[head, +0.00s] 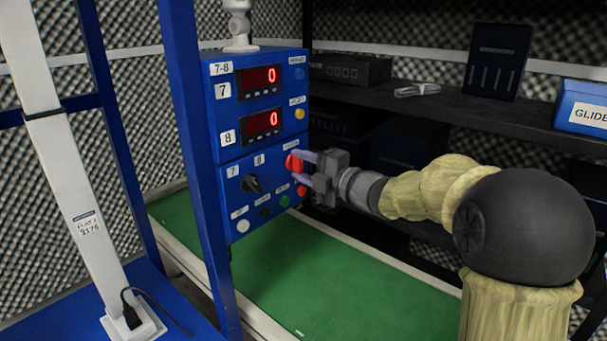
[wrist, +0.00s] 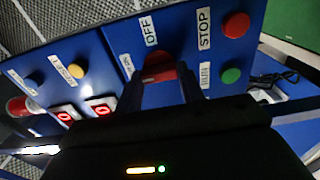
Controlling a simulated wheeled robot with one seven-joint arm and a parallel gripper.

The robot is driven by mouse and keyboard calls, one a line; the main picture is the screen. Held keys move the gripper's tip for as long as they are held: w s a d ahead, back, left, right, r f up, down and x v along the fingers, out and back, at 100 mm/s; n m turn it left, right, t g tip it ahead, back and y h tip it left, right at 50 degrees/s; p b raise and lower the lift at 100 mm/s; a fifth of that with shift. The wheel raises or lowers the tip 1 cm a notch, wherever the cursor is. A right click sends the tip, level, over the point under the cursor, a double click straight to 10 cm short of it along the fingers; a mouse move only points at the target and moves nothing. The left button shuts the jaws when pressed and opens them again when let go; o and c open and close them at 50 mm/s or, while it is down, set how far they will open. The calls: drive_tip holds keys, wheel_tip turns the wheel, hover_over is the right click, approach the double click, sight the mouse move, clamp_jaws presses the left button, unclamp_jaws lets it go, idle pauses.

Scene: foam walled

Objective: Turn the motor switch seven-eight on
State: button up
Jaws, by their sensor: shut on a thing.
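The red motor switch (head: 292,163) is on the right part of the lower blue panel of the control box. It also shows in the wrist view (wrist: 158,68), below an OFF label (wrist: 149,30). My gripper (head: 299,168) reaches it from the right, with its fingers shut on the red knob. In the wrist view my gripper (wrist: 165,88) has a finger on either side of the knob. The fingers hide part of the knob, so its exact angle is hard to tell.
A black selector knob (head: 252,183) sits left of the switch. A red STOP button (wrist: 236,25) and a green RUN button (wrist: 231,75) are close to the fingers. Two displays (head: 261,77) read 0. A dark shelf (head: 450,105) stands behind my arm; a blue post (head: 195,150) is left.

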drive_tip(key=shift+f, duration=0.1)
idle(0.3)
drive_tip(key=o, duration=1)
drive_tip(key=p+v, duration=0.3)
drive_tip(key=v, duration=1.4)
drive_tip(key=shift+s+p, duration=0.25)
drive_tip(key=shift+p, duration=0.1)
drive_tip(key=shift+w+d, duration=0.15)
